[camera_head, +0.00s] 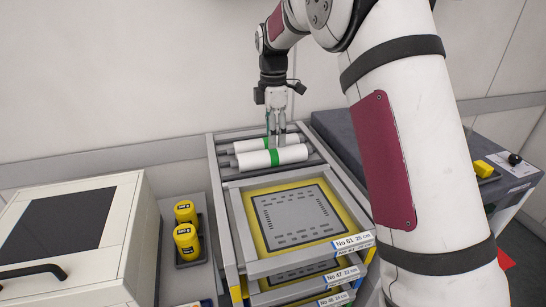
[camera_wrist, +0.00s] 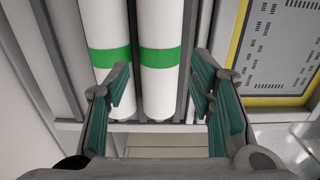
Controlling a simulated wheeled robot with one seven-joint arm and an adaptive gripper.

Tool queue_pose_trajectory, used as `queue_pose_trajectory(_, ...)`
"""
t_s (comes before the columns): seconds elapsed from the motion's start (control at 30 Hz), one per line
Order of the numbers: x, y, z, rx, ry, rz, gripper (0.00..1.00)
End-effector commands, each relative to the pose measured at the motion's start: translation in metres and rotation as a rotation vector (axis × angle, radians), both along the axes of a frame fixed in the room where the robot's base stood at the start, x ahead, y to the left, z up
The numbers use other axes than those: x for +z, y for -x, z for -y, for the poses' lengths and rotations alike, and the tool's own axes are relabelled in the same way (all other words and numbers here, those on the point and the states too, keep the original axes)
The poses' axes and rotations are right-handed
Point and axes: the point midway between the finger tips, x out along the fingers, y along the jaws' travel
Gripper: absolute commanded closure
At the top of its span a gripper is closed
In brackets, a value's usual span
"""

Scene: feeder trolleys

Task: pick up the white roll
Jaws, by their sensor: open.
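Two white rolls with green bands lie side by side at the far end of the trolley. In the head view the front white roll (camera_head: 288,155) is beside the framed plates, and the rear white roll (camera_head: 246,144) is partly hidden behind it and my gripper (camera_head: 277,142). In the wrist view my gripper (camera_wrist: 162,85) is open, with the front roll (camera_wrist: 160,72) between its fingers. The left finger overlaps the rear roll (camera_wrist: 108,28) in the picture. I cannot tell how far down the fingers reach. The gripper points downward and holds nothing.
The grey trolley frame (camera_head: 228,192) surrounds the rolls. A yellow-edged framed plate (camera_head: 298,214) lies in front, with more labelled frames below. Yellow containers (camera_head: 186,238) and a white machine (camera_head: 75,235) stand left. A dark unit (camera_head: 340,135) stands right.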

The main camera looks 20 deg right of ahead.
Motion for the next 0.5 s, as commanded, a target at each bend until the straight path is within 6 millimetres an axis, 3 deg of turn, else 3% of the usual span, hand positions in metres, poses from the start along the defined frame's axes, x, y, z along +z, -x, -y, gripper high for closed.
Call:
queue_pose_trajectory(0.27,-0.020,0.001,0.000,0.000,0.001,-0.003,0.51)
queue_pose_trajectory(0.5,-0.053,0.001,-0.002,-0.001,0.001,-0.002,0.51)
